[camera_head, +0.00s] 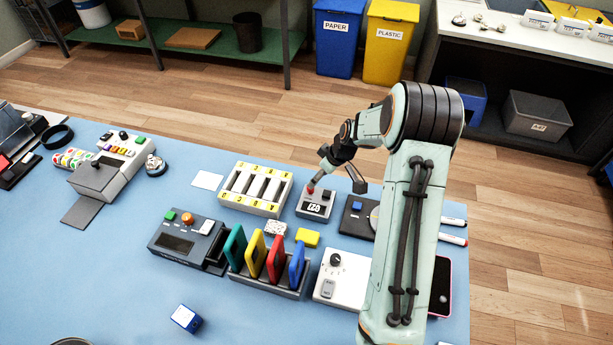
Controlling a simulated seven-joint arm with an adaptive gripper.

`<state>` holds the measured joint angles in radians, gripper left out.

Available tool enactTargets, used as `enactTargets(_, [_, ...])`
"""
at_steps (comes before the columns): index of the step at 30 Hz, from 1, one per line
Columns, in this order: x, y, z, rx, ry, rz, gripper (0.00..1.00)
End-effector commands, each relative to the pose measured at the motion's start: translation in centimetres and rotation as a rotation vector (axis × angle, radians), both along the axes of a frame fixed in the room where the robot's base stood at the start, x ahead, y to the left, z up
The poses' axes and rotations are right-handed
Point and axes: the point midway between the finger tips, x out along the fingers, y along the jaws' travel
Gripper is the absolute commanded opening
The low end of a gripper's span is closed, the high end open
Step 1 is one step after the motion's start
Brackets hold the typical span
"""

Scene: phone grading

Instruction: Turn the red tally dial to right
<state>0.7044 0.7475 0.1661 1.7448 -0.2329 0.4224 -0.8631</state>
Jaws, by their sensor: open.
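The red tally dial (311,189) sits on the top left of a small grey counter box (303,211). The box has a dark display (314,207) whose digits are too small to read surely, and a dark blue button (327,194) at the right. My gripper (337,182) is just above the box's back edge with its fingers apart. The left finger comes down right at the red dial; I cannot tell whether it touches. The right finger hangs right of the box. The way the dial points is not discernible.
A white slotted rack (285,208) stands close left of the counter. A black device (354,222) is close on the right, partly behind my arm. A rack of coloured cards (292,292), a yellow block (307,237) and a white knob box (350,287) lie nearer.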

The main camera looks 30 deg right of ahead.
Motion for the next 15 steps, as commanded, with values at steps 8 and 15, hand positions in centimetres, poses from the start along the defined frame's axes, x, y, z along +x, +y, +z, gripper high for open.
enactTargets(8, [1.5,0.9,-4.1,0.003,0.002,0.004,0.47])
enactTargets(15, [2.1,1.0,-5.3,-0.001,0.001,0.003,0.47])
